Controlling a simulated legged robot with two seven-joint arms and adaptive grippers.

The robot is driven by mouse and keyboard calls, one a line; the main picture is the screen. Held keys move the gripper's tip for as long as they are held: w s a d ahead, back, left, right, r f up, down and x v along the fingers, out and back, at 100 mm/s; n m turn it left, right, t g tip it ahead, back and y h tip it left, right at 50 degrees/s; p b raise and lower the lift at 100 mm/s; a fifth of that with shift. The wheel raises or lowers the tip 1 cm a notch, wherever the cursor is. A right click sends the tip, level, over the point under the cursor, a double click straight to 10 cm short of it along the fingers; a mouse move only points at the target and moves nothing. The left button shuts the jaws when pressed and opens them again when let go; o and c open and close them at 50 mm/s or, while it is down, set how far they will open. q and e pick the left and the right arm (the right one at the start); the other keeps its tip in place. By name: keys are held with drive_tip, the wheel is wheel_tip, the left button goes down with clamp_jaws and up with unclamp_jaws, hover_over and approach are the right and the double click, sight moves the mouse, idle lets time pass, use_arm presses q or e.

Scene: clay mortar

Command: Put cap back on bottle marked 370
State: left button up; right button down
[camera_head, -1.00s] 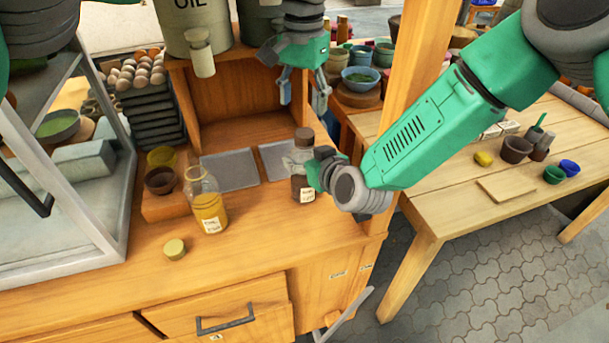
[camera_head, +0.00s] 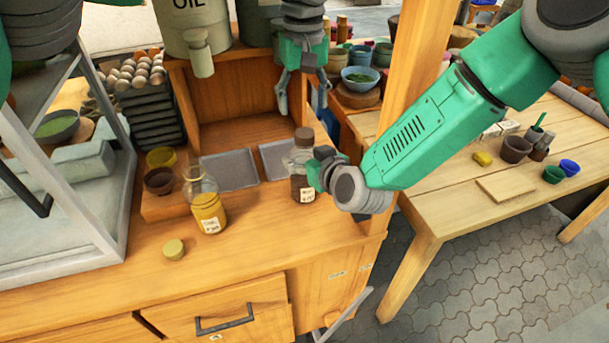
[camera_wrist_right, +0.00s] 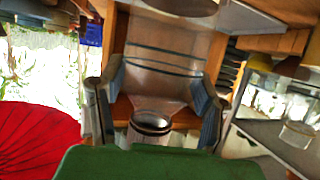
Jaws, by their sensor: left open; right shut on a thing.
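A clear bottle with yellow contents (camera_head: 207,205) stands open on the wooden counter. Its label is too small to read. A round yellowish cap (camera_head: 174,249) lies in front of it. A second bottle, dark inside with a brown cap (camera_head: 304,136), stands to the right; its label (camera_head: 307,195) is also unreadable. My right gripper (camera_head: 318,168) is shut on this dark bottle from the right. In the right wrist view the bottle (camera_wrist_right: 160,75) sits between the two fingers (camera_wrist_right: 155,105). My left gripper (camera_head: 302,98) is open and empty, above and behind the dark bottle.
Two grey trays (camera_head: 230,170) lie behind the bottles. Small bowls (camera_head: 159,181) stand on the left near a glass case (camera_head: 65,225). A large oil can (camera_head: 195,25) stands on the shelf. A wooden post (camera_head: 415,60) rises at right. The front counter is mostly clear.

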sight(303, 131)
use_arm(q)
wheel_tip(303, 131, down, 8)
drive_tip(key=shift+r, duration=0.1)
idle(0.4)
drive_tip(key=shift+a, duration=0.1)
drive_tip(key=c, duration=1.2)
drive_tip(key=m, duration=0.4)
use_arm(e)
drive_tip(key=shift+w, duration=0.1)
use_arm(q)
drive_tip(key=m, duration=0.4)
use_arm(e)
drive_tip(key=shift+d, duration=0.1)
use_arm(q)
drive_tip(key=m, duration=0.4)
drive_tip(key=shift+w, duration=0.15)
drive_tip(key=m, duration=0.3)
drive_tip(key=o, duration=1.4)
drive_tip(key=shift+c, duration=0.2)
